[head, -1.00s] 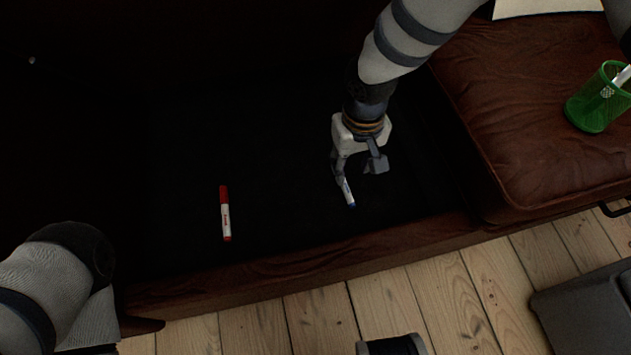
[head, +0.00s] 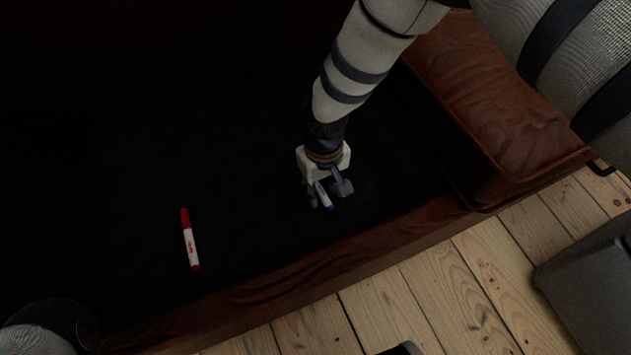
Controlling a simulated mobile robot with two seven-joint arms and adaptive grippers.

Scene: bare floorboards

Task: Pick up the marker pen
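A blue-and-white marker pen (head: 325,198) lies on the black inside floor of the brown leather seat, partly hidden by my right gripper. My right gripper (head: 327,194) points down over it, one finger on each side of the pen. The left finger is close beside the pen and a gap shows towards the right finger, so the gripper looks open. Whether a finger touches the pen cannot be told. A red-and-white marker pen (head: 190,240) lies farther left on the same black surface, clear of the grippers. My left gripper is out of view; only a bit of that arm shows at lower left.
A brown leather rim (head: 300,290) runs along the front of the black area. A raised leather cushion (head: 500,95) stands on the right. Pale floorboards (head: 440,285) and a dark grey object (head: 590,300) lie in front. Black surface between the pens is clear.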

